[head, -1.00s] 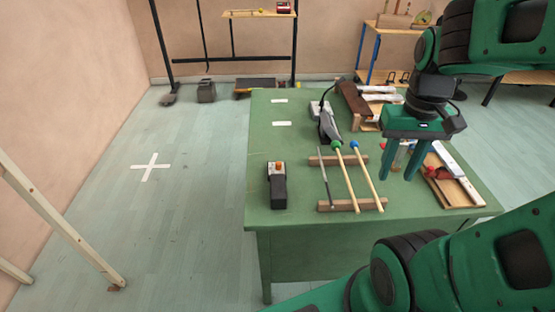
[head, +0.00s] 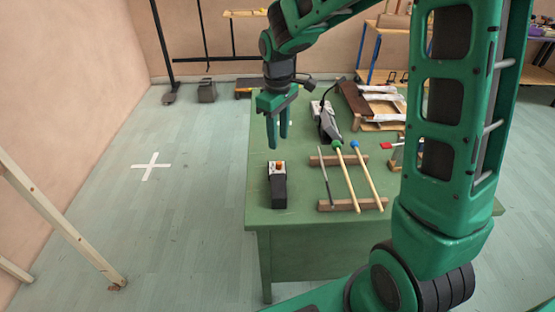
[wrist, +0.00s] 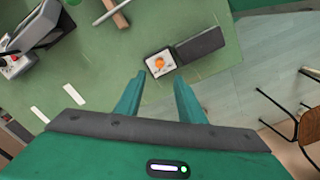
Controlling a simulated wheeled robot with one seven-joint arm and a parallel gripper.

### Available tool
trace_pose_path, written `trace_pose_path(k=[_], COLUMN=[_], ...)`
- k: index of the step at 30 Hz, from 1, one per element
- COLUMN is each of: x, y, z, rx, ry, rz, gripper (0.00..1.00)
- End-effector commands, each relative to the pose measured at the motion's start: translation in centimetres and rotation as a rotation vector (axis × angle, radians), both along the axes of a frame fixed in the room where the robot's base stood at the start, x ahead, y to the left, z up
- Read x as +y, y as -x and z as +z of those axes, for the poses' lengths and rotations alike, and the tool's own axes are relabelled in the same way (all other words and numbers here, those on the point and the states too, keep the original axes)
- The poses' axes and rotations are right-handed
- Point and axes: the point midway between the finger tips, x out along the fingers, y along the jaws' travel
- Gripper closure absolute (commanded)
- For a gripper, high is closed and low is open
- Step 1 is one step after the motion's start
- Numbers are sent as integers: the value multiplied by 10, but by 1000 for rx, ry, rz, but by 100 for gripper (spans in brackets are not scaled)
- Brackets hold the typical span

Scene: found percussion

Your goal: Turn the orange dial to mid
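The orange dial (head: 280,165) sits on the pale top of a small black box (head: 279,192) near the left edge of the green table. In the wrist view the dial (wrist: 159,63) shows as a round orange knob on a white plate, beside the dark part of the box (wrist: 200,47). My gripper (head: 277,146) is above and slightly behind the dial in the head view, apart from it. In the wrist view my gripper's fingers (wrist: 156,84) are spread and empty, with the dial just beyond the tips. The setting of the dial is too small to read.
On the green table (head: 262,219), a rack with mallets (head: 350,180) stands right of the box. A grey device with a cable (head: 328,124) lies behind it. Two white strips (wrist: 73,94) mark the tabletop. The table's left edge is close to the box.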

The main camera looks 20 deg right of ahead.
Motion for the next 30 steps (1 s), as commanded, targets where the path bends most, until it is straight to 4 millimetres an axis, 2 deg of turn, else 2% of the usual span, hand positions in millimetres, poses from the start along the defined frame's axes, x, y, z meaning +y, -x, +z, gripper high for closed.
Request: trace_pose_path(k=[9, 15, 21, 30], x=[-3, -4, -4, -4], y=[1, 0, 0, 0], z=[-54, -83, -96, -98], rx=[4, 2, 1, 0], ry=[1, 0, 1, 1], rz=[-4, -4, -5, -5], gripper=[64, 64, 64, 64])
